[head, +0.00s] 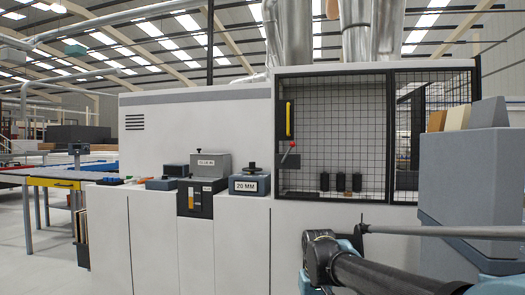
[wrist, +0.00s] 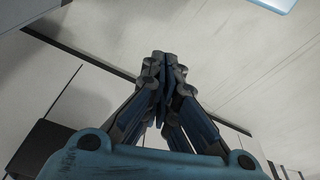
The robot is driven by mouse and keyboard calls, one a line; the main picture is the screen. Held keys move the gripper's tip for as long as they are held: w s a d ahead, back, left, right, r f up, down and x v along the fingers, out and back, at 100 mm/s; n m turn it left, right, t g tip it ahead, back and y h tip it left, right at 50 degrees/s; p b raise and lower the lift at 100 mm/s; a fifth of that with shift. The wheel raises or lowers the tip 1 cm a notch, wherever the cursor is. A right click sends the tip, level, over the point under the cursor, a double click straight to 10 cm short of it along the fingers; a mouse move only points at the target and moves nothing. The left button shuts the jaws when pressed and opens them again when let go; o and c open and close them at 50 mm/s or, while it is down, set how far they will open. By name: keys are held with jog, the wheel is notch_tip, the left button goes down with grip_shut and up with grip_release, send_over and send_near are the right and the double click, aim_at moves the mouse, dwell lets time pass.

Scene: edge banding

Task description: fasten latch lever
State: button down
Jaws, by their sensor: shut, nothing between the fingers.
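Pale panels with a dark seam lie beyond the fingertips, and I see no lever in that view. In the head view only my arm shows at lower right, apart from the lever; the fingertips cannot be made out.
A grey box labelled 20 MM (head: 250,183) and another grey box (head: 210,164) stand on the machine's left ledge. Several dark spools (head: 341,182) are behind the mesh. A large grey cabinet (head: 465,185) stands at right with boards on top. A worktable (head: 55,182) is at far left.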

jog(key=shift+w+a, duration=0.3)
jog(key=shift+a, duration=0.05)
jog(key=w+d+r+n+t+h, duration=0.1)
jog(key=w+r+h, duration=0.2)
jog(key=w+r, duration=1.1)
jog(key=w+d+r+n+t+h, duration=0.15)
jog(key=w+r+h, duration=0.25)
jog(key=w+r, duration=1)
jog(key=w+a+r+t+h, duration=0.2)
jog(key=w+a+r, duration=0.5)
jog(key=w+r, duration=0.3)
jog(key=w+a+r+t+h, duration=0.1)
jog(key=w+a+r+t, duration=0.2)
jog(key=w+a+r, duration=0.4)
jog(key=w+r, duration=0.4)
jog(key=r, duration=0.4)
jog(key=shift+n+h, duration=0.35)
jog(key=shift+h, duration=0.05)
jog(key=shift+w, duration=0.1)
